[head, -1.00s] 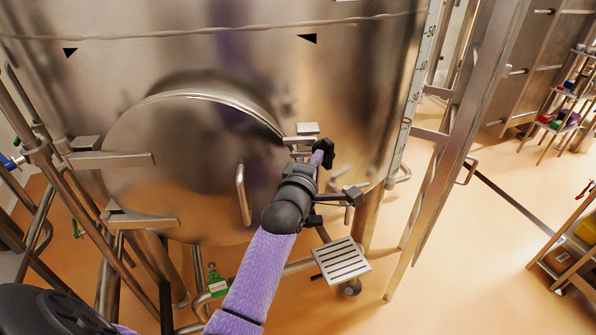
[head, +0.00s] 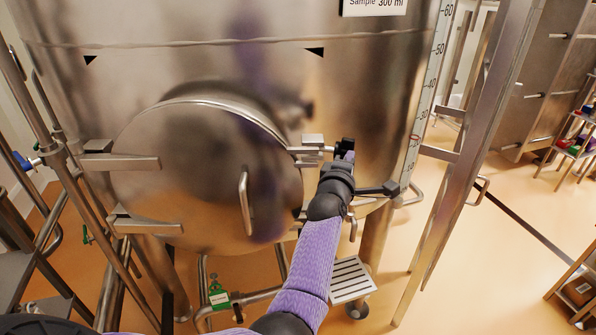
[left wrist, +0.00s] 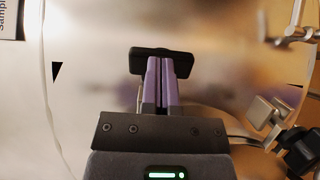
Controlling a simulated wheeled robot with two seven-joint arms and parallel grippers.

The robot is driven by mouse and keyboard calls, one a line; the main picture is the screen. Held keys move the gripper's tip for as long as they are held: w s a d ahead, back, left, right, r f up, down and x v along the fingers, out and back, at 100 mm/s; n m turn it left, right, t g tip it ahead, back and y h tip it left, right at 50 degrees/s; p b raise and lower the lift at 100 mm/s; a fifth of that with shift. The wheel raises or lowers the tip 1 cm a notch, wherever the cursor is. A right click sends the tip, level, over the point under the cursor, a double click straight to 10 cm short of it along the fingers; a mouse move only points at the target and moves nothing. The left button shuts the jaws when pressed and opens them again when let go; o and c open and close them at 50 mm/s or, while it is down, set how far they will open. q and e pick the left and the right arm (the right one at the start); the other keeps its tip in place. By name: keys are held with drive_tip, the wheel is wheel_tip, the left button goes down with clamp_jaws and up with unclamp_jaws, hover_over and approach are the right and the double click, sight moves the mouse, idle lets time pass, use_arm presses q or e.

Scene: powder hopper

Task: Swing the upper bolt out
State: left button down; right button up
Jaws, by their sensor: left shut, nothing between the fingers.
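The round hatch door (head: 170,190) is closed flat against the steel hopper. The upper bolt (head: 312,148) is at its right edge, a metal block and rod with a black knob (head: 345,146) on its right end. The knob shows as a dark bar in the left wrist view (left wrist: 152,54). My left gripper (head: 349,157) is shut and empty, its purple fingers (left wrist: 161,75) right at the knob; I cannot tell whether they touch. Another bolt with a black knob (left wrist: 303,152) shows at the right of the wrist view. My right gripper is out of view.
A bar handle (head: 244,200) stands out from the door, with two hinge arms (head: 125,162) on its left. A ladder frame (head: 460,150) stands to the right. A slatted step (head: 351,280) is below my left arm. Open floor lies farther right.

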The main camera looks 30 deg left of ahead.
use_arm(q)
drive_tip(key=shift+w+r, duration=0.1)
drive_tip(key=shift+w, duration=0.2)
use_arm(e)
drive_tip(key=shift+d+f, duration=0.15)
drive_tip(key=shift+d, duration=0.05)
drive_tip(key=shift+s, duration=0.1)
idle(0.3)
